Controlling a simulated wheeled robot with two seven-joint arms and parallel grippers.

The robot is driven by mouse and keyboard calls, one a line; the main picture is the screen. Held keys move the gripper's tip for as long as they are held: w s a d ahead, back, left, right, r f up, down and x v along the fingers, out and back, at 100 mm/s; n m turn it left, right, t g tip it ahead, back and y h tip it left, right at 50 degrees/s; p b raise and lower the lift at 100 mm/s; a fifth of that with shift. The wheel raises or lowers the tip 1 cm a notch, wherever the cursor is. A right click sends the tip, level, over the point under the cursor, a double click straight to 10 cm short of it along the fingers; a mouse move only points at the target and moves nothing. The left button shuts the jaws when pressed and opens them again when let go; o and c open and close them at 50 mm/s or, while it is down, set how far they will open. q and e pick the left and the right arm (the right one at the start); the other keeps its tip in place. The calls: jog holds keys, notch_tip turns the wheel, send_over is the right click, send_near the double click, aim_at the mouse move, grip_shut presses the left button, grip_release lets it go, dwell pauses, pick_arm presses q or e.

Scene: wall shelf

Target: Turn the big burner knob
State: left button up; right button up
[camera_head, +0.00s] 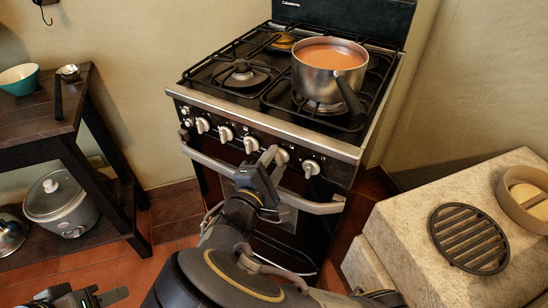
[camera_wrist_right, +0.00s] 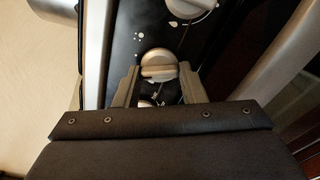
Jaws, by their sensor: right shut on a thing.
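The stove (camera_head: 320,139) has a row of several silver knobs along its black front panel. My right gripper (camera_head: 274,160) is at the panel, right of the row's middle, with its fingers around a knob (camera_head: 282,156). In the right wrist view this round knob (camera_wrist_right: 158,66) sits between the two fingers of my right gripper (camera_wrist_right: 158,84), which is shut on it. Another knob (camera_wrist_right: 188,6) shows at the top of that view. My left gripper (camera_head: 90,297) is low at the left, partly cut off by the frame edge; its opening is unclear.
A pot (camera_head: 325,74) of orange-brown liquid stands on the stove's right burners. The oven handle (camera_head: 313,206) runs just below the knobs. A dark wooden shelf (camera_head: 35,123) stands left. A stone block (camera_head: 415,228) with a round grate (camera_head: 469,238) stands right.

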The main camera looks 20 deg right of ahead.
jog(key=n+p, duration=0.3)
jog(key=p, duration=0.1)
jog(key=n+p, duration=0.4)
jog(key=shift+r+n+g, duration=0.2)
jog(key=shift+n+g, duration=0.1)
jog(key=shift+g, duration=0.1)
jog(key=shift+f+n+h+p, duration=0.2)
jog(key=shift+n+h+p, duration=0.1)
jog(key=shift+n+p, duration=1.25)
jog(key=o, duration=1)
jog(key=shift+s, duration=0.15)
jog(key=v, duration=0.7)
jog(key=shift+s+a, duration=0.2)
jog(key=shift+a, duration=0.05)
